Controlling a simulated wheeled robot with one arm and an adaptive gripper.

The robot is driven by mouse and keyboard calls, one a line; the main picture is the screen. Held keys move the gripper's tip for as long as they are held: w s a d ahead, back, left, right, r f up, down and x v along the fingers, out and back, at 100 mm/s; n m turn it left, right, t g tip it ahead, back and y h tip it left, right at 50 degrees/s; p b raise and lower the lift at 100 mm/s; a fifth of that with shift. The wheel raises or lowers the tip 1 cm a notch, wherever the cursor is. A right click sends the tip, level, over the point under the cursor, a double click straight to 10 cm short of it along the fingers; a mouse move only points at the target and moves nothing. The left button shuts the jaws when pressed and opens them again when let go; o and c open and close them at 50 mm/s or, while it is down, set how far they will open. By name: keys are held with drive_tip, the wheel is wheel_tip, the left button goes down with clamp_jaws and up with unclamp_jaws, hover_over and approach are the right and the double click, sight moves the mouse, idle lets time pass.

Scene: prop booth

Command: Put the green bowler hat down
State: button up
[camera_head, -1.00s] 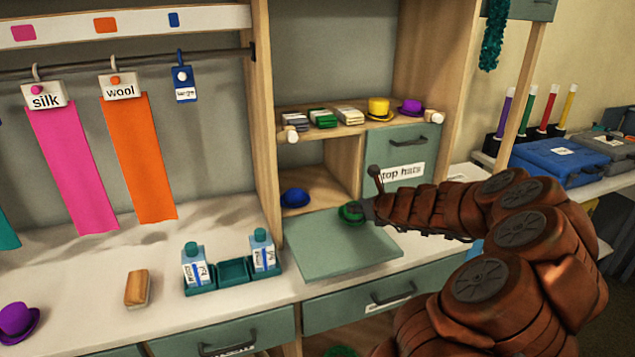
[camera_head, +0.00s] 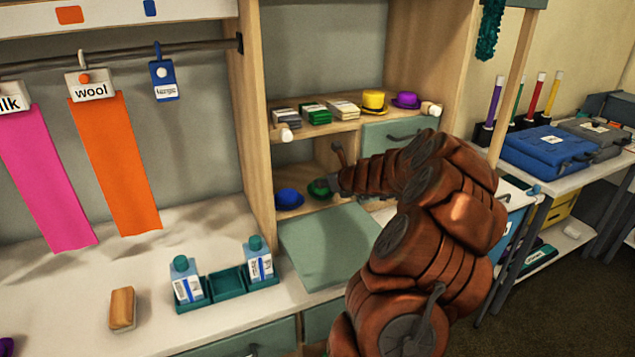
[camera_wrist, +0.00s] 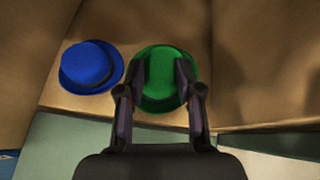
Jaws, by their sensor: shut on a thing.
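The green bowler hat (camera_head: 319,188) is inside the open wooden cubby, to the right of the blue hat (camera_head: 289,198). In the wrist view my gripper (camera_wrist: 165,75) has its two fingers on either side of the green hat (camera_wrist: 160,62) and is shut on it. The hat is upright, crown toward the camera, low over the cubby floor (camera_wrist: 75,102). I cannot tell whether its brim touches the floor. The blue hat (camera_wrist: 90,67) stands close on its left, with little or no gap. My arm hides the cubby's right part in the head view.
The lowered green flap (camera_head: 325,245) lies in front of the cubby and is bare. A shelf above (camera_head: 325,131) holds folded cloths, a yellow hat (camera_head: 373,102) and a purple hat (camera_head: 406,100). In the wrist view, cubby floor right of the green hat is clear.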

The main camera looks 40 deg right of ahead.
drive_tip(key=shift+w+d+f+b, duration=0.5)
drive_tip(key=shift+d+f+b, duration=0.1)
drive_tip(key=shift+f+b, duration=0.3)
drive_tip(key=shift+s+a+r, duration=0.1)
drive_tip(key=shift+s+r, duration=0.05)
drive_tip(key=shift+s, duration=0.2)
drive_tip(key=shift+w+a, duration=0.2)
drive_tip(key=shift+w, duration=0.1)
drive_tip(key=o, duration=1.3)
drive_tip(key=shift+s, duration=0.1)
drive_tip(key=v, duration=1.2)
drive_tip(key=shift+r, duration=0.15)
